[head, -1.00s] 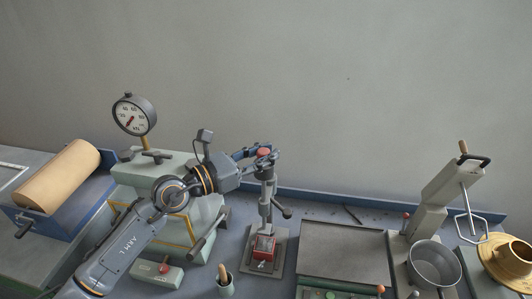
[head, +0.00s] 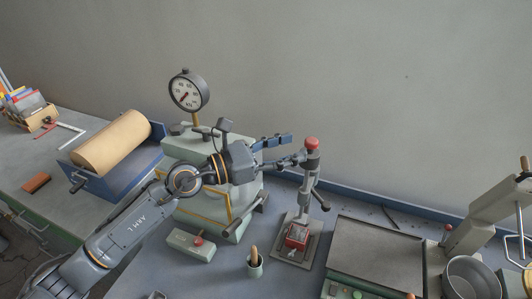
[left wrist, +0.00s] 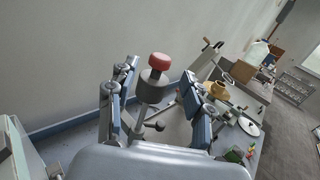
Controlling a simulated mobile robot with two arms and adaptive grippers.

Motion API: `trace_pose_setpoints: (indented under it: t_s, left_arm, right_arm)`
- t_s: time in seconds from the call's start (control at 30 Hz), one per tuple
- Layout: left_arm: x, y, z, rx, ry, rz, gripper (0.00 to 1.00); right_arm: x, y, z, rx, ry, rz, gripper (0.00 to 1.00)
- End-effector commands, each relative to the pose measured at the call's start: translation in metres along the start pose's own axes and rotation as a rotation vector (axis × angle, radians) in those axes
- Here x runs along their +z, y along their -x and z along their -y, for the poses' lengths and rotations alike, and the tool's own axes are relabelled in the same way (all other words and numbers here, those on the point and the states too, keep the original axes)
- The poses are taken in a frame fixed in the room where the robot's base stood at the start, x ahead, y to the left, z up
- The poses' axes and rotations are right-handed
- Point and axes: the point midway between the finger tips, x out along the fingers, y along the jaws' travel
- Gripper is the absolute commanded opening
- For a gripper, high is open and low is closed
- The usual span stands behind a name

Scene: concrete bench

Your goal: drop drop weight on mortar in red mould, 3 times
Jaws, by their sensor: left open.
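The drop weight (head: 312,158) is a grey cylinder with a red knob on top, high on an upright post. It also shows in the left wrist view (left wrist: 155,85), between the fingers. The red mould (head: 297,236) sits on a grey base plate at the foot of the post, with grey mortar (head: 297,231) in it. My left gripper (head: 290,149) is open and empty, level with the weight and on its left. Its fingers point at the weight; I cannot tell whether one touches it. My right gripper is not in view.
A pale green press with a dial gauge (head: 189,90) stands behind my left arm. A small control box (head: 192,245) and a cup with a tool (head: 254,267) stand in front. A grey flat plate (head: 380,255) and a mixer with a metal bowl (head: 470,279) are at right.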

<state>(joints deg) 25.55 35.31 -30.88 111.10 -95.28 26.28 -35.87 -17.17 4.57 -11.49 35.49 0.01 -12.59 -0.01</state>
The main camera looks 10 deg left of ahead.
Motion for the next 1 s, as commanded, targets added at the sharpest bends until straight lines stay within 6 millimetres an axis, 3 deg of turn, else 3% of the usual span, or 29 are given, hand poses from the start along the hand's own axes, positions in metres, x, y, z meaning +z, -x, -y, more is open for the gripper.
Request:
trace_pose_setpoints:
  t_s: [0.1, 0.3, 0.7, 1.0]
  left_arm:
    - [-0.002, 0.027, -0.001, 0.003, -0.001, -0.004, 0.51]
    - [0.0, 0.055, 0.0, 0.002, 0.0, 0.0, 0.51]
    - [0.001, 0.063, 0.0, 0.001, -0.001, 0.003, 0.51]
    - [0.001, 0.063, 0.0, 0.001, -0.001, 0.003, 0.51]
  right_arm:
    - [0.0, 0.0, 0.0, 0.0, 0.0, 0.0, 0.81]
    - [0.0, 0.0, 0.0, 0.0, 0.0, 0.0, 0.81]
    - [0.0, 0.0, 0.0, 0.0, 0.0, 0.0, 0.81]
    - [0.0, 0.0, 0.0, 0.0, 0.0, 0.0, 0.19]
